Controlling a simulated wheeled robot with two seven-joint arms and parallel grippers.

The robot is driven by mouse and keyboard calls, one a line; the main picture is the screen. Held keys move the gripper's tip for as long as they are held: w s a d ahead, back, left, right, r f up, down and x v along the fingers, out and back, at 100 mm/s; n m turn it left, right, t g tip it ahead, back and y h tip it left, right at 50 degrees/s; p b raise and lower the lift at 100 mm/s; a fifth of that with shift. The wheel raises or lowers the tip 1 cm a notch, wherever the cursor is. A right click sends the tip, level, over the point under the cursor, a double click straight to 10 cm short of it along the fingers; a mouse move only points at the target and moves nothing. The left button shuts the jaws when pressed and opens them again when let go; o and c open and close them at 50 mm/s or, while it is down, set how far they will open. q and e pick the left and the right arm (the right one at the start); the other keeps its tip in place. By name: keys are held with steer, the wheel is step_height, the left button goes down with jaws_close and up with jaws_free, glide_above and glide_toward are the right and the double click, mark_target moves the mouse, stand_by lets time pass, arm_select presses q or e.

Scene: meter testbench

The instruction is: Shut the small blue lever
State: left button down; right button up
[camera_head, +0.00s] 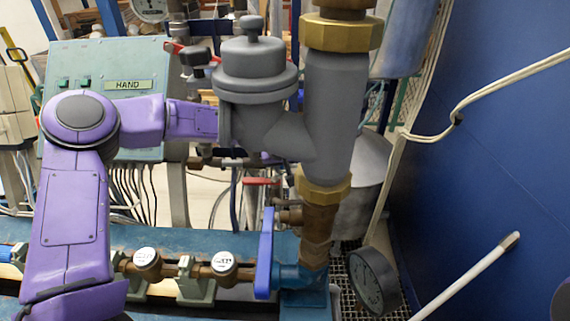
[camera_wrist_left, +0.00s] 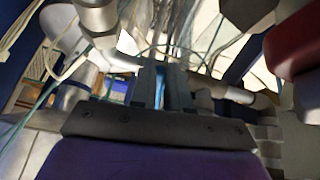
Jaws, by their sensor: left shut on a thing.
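My left arm comes in from the left in the head view, and its wrist ends behind the grey valve body (camera_head: 256,80), so its fingers are hidden there. In the left wrist view the two dark fingers of my left gripper (camera_wrist_left: 166,75) are close together, with a thin strip of blue, the small blue lever (camera_wrist_left: 161,92), between them. Most of this lever is covered by the fingers, and its angle cannot be told. A larger blue lever (camera_head: 265,253) stands upright on the lower pipe, apart from my gripper. My right gripper is not in view.
A grey pipe with brass collars (camera_head: 335,110) rises right of the valve body. A round gauge (camera_head: 373,282) and a white pole (camera_head: 470,275) are at lower right. A blue wall (camera_head: 490,150) closes the right side.

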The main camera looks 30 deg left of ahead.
arm_select(q)
steer(key=shift+w+a+r+m, duration=0.15)
steer(key=shift+r+m, duration=0.15)
steer(key=shift+m, duration=0.5)
steer(key=c, duration=1.1)
jaws_free()
steer(key=shift+f, duration=0.15)
steer(key=b+v, duration=0.2)
steer(key=v, duration=0.8)
steer(key=shift+r, duration=0.2)
